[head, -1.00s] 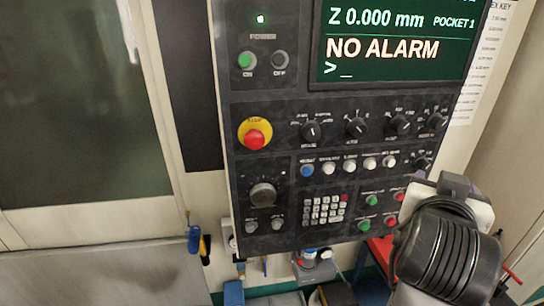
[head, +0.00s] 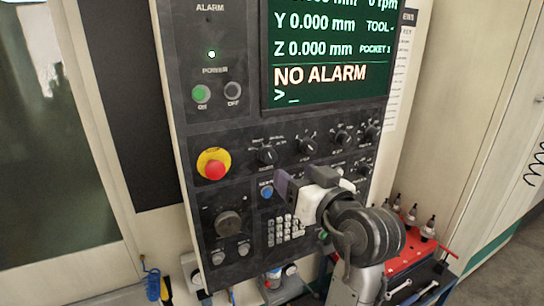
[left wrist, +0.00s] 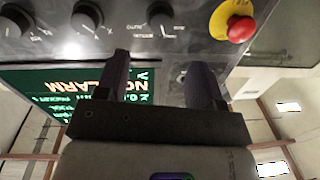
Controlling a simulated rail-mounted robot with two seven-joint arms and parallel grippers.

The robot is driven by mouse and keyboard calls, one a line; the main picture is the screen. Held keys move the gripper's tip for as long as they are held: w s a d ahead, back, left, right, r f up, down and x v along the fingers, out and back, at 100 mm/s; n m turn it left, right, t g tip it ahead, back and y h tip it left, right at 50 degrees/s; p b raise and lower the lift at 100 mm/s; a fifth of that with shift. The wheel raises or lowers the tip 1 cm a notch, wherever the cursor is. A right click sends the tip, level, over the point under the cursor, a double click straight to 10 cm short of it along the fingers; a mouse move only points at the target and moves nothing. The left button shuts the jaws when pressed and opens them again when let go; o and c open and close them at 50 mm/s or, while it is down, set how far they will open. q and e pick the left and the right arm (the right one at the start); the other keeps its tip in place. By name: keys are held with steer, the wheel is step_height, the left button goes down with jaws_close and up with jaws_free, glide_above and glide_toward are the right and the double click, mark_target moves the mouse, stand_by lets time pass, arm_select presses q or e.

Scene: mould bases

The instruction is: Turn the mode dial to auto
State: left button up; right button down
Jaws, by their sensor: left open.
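The mode dial (head: 267,156) is the leftmost black knob in the row under the screen, right of the emergency stop. In the left wrist view this knob (left wrist: 162,16) is near the top edge, with AUTO lettering beside it. I cannot tell for sure which mark its pointer is at. My left gripper (head: 303,179) is in front of the panel, below and right of the dial. In the left wrist view its two dark fingers (left wrist: 162,62) are apart with nothing between them, short of the knob. My right gripper is not in view.
A red emergency stop (head: 214,167) on a yellow ring sits left of the dial. Other knobs (head: 307,147) stand close to its right. A blue button (head: 266,191) and keypad (head: 285,231) are below. The screen (head: 325,50) reads NO ALARM. A red tool cart (head: 420,250) stands at lower right.

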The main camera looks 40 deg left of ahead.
mark_target(271, 158)
arm_select(q)
steer(key=p+x, duration=0.1)
steer(key=x, duration=0.8)
steer(key=shift+a, duration=0.2)
steer(key=shift+c, duration=0.3)
steer(key=c, duration=0.9)
steer(key=shift+o, duration=0.2)
steer(key=shift+r+m+p, duration=0.1)
steer(key=shift+m+p, duration=0.7)
steer(key=shift+p, duration=0.15)
steer(key=m+p, duration=0.3)
steer(key=m, duration=0.1)
steer(key=shift+p, duration=0.35)
steer(key=m+p, duration=0.7)
steer(key=shift+m+t, duration=0.3)
steer(key=shift+t, duration=0.1)
steer(key=shift+m+p, duration=1.6)
steer(key=shift+p, duration=0.1)
steer(key=shift+f, duration=0.25)
